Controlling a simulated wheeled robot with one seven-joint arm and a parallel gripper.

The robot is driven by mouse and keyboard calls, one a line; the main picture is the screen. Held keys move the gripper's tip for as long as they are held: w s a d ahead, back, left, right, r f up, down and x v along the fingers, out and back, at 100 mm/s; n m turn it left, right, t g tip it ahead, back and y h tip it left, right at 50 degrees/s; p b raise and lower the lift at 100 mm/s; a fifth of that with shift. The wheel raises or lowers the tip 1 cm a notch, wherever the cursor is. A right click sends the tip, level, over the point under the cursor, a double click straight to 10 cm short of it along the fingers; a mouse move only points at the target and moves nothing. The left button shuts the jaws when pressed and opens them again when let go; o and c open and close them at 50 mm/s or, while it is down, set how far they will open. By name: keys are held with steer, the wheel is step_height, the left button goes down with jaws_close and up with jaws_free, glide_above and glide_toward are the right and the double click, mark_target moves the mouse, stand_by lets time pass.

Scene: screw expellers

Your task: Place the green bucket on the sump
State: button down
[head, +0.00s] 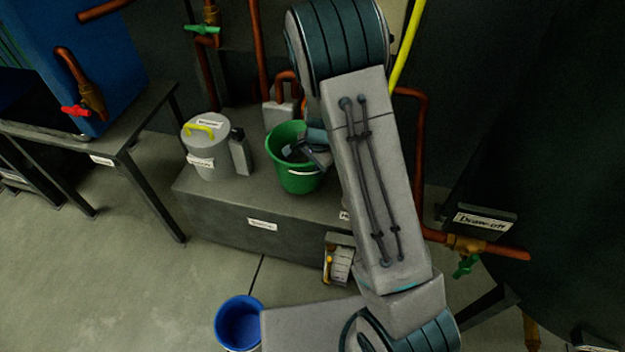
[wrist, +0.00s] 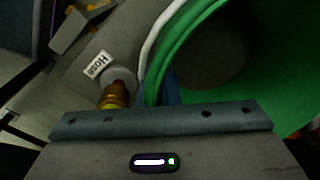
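The green bucket (head: 297,180) is at the right part of the low grey labelled block (head: 225,212), which looks like the sump; its label is too small to read. I cannot tell whether the bucket rests on the block or hangs just above it. My gripper (head: 312,150) is at the bucket's right rim, partly hidden by my arm. In the wrist view the green bucket (wrist: 270,70) fills the right side, with its pale bail along the rim. Narrow bluish fingers of my gripper (wrist: 157,92) lie close on both sides of the rim, seemingly shut on it.
A blue bucket (head: 238,322) is on the floor. A draw-off pipe (head: 500,250) lies to the right.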

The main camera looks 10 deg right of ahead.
steer(key=shift+f+b, duration=0.55)
steer(key=shift+f, duration=1.55)
steer(key=shift+f, duration=0.15)
steer(key=c, duration=1.6)
jaws_free()
steer(key=shift+c, duration=0.2)
step_height(320, 180, up, 11)
steer(key=s+p, duration=0.1)
steer(key=p, duration=0.2)
steer(key=s+d+r+n, duration=0.3)
steer(key=s+r+n, duration=0.2)
steer(key=s+r, duration=0.3)
steer(key=s+d+r+n, duration=0.3)
steer(key=s+r+n, duration=0.3)
steer(key=s, duration=0.8)
step_height(320, 180, up, 3)
steer(key=shift+s+f+n+t+h, duration=0.1)
steer(key=shift+s+n+t+h, duration=0.2)
steer(key=shift+s, duration=0.1)
